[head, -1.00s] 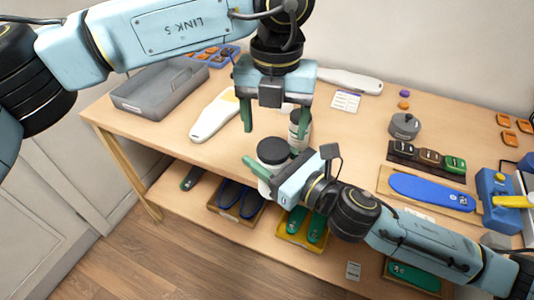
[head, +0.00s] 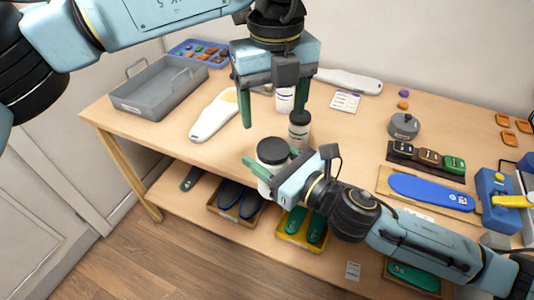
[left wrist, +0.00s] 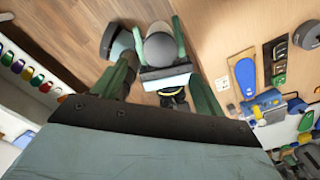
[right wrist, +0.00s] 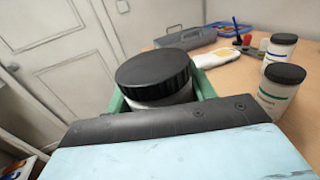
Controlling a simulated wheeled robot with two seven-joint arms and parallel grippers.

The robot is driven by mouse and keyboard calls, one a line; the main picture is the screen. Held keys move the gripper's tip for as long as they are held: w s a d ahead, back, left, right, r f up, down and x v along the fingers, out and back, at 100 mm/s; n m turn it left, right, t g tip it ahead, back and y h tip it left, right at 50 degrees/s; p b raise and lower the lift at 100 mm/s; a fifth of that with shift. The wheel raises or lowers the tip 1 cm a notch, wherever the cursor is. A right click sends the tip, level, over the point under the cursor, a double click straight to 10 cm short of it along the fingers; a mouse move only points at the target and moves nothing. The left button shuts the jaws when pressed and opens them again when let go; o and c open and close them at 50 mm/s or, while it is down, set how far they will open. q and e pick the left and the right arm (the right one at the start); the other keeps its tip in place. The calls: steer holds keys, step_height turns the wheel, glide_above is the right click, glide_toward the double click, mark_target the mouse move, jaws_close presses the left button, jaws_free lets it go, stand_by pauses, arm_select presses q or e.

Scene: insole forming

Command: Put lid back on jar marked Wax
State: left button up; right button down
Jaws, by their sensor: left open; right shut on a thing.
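My right gripper (head: 270,168) is shut on a white jar that carries a black lid (head: 272,150), near the table's front edge. In the right wrist view this lid (right wrist: 153,72) sits on top of the jar (right wrist: 163,101), between the green fingers. In the left wrist view a grey round top (left wrist: 160,48) shows at the right gripper. My left gripper (head: 272,103) is open and empty, above and behind the held jar. Two other white jars with dark lids, a nearer one (head: 299,132) and a farther one (head: 285,101), stand behind. I cannot read which jar is marked Wax.
A grey tray (head: 158,108) and a white insole-shaped piece (head: 213,117) lie to the left. A grey round lidded pot (head: 404,126), a blue insole (head: 430,191) and a blue press (head: 497,200) are to the right. The table between the jars and the pot is mostly clear.

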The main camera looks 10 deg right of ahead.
mark_target(275, 148)
arm_select(q)
step_height(275, 148, down, 8)
steer(key=shift+r, duration=0.1)
stand_by(0.4)
steer(key=c, duration=1)
steer(key=m, duration=0.6)
steer(key=shift+m, duration=0.3)
steer(key=o, duration=1)
steer(key=shift+o, duration=0.3)
steer(key=shift+s+d, duration=0.1)
steer(key=shift+d, duration=0.1)
